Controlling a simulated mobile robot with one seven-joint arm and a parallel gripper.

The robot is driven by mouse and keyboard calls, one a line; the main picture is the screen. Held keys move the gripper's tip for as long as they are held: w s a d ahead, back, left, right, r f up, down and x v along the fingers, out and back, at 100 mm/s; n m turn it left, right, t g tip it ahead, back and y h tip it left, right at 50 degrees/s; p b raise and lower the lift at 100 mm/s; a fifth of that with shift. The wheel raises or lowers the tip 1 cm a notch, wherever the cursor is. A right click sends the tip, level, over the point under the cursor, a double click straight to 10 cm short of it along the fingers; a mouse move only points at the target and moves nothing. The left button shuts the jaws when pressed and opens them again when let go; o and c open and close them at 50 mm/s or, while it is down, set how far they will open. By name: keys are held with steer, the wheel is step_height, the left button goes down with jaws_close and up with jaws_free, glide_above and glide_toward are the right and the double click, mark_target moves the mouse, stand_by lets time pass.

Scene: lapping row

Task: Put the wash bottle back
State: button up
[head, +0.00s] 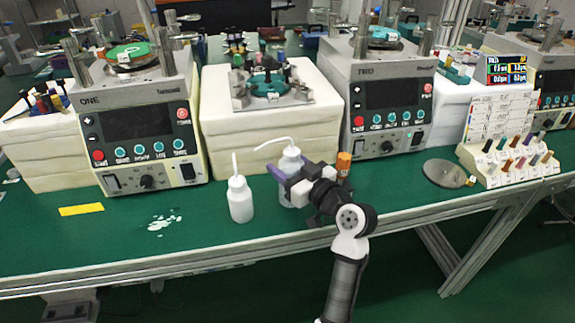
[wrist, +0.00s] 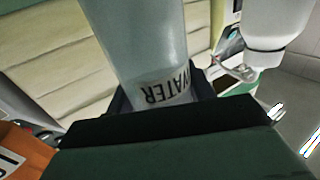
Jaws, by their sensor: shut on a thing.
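My gripper (head: 287,181) is shut on a white wash bottle (head: 290,162) with a bent spout, near the middle of the green bench. The bottle looks upright; my gripper hides much of its lower body, and I cannot tell whether its base touches the bench. In the wrist view the held bottle (wrist: 140,40) shows the word WATER between the jaws (wrist: 160,105). A second white wash bottle (head: 240,202) stands upright on the bench just to the left. A white bottle (wrist: 280,25) also shows at upper right in the wrist view.
An orange-brown cylinder (head: 343,166) stands close right of my gripper. Behind is a cream block (head: 272,135) between machines ONE (head: 138,125) and TWO (head: 385,100). A yellow strip (head: 82,209) and white spill (head: 163,223) lie left. A grey disc (head: 444,173) and marker rack (head: 510,165) are right.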

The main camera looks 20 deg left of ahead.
steer(key=o, duration=1.2)
steer(key=shift+r, duration=0.1)
steer(key=shift+s+d, duration=0.1)
steer(key=shift+d, duration=0.25)
steer(key=b+v, duration=0.1)
steer(key=v, duration=1)
steer(key=shift+s+d+b, duration=0.1)
steer(key=shift+d+b, duration=0.05)
steer(key=shift+b, duration=0.25)
